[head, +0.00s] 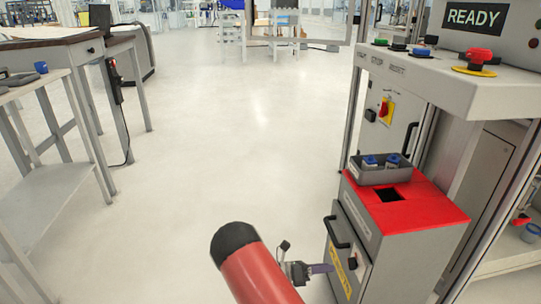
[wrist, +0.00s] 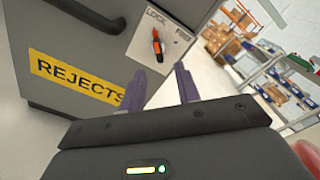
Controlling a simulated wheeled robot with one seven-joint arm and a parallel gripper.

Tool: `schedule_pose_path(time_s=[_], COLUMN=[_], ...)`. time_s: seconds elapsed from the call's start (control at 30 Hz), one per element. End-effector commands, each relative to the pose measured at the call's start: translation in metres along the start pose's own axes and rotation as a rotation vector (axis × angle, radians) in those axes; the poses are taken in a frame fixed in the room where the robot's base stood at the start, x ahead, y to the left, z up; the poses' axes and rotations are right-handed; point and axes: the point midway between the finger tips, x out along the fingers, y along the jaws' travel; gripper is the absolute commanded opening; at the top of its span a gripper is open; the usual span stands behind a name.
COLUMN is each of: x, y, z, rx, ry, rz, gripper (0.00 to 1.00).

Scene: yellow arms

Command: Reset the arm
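My red arm link with a black end shows at the bottom of the head view. My gripper (head: 328,268) is beside the lower front of the red-topped rejects bin cabinet (head: 425,216). In the wrist view my gripper (wrist: 160,84) has its two purple-grey fingers apart with nothing between them. Beyond the fingers is the cabinet front with a yellow REJECTS label (wrist: 75,80) and an orange-and-black lock switch (wrist: 157,45). Touching or apart, finger to cabinet, is hard to tell.
A grey tray (head: 387,177) with blue-lidded containers stands on the cabinet beside a dark opening. Above is a control panel with a red emergency button (head: 478,60) and a READY display (head: 474,17). Tables (head: 62,50) stand at left. The floor (head: 200,170) between is clear.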

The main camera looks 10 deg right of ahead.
Motion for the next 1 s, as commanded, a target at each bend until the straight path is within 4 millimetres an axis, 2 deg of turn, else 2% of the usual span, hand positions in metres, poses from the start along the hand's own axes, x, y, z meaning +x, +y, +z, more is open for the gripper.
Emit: schedule_pose_path(time_s=[0.17, 0.47, 0.77, 1.0], x=[0.004, 0.001, -0.018, -0.041], y=[-0.038, -0.137, -0.236, -0.310], z=[0.019, 0.044, 0.054, 0.052], rx=[0.187, 0.700, 1.204, 1.582], ry=[0.187, 0.675, 1.132, 1.483], rz=[0.013, 0.004, -0.061, -0.144], gripper=[0.33, 0.33, 0.33, 0.33])
